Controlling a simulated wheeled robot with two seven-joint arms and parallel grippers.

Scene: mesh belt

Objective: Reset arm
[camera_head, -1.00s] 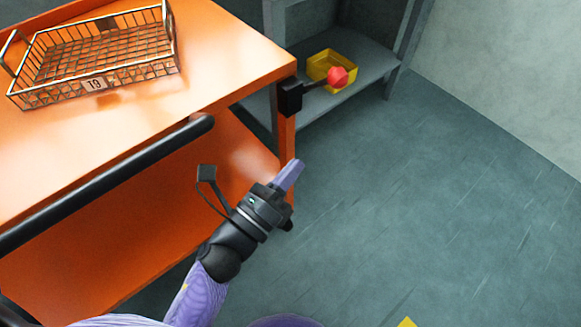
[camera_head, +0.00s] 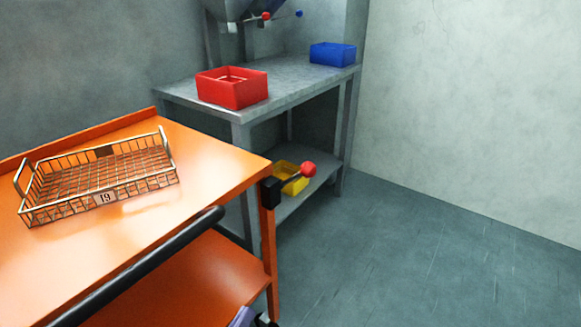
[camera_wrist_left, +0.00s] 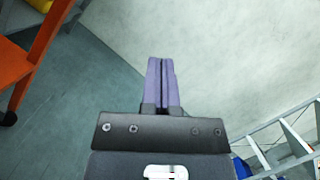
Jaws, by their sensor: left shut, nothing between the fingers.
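My left gripper (camera_wrist_left: 162,82) is shut and empty in the left wrist view, its two purple fingers pressed together in front of the pale wall. In the head view only a small part of my left gripper (camera_head: 242,317) shows at the bottom edge, beside the leg of the orange cart (camera_head: 215,195). It holds nothing. My right gripper is not in view.
A wire basket (camera_head: 104,198) marked 19 stands on the orange cart. Behind it, a grey table (camera_head: 290,88) carries a red bin (camera_head: 232,95) and a blue bin (camera_head: 332,55). A yellow bin (camera_head: 292,186) sits on its lower shelf. The floor at right is clear.

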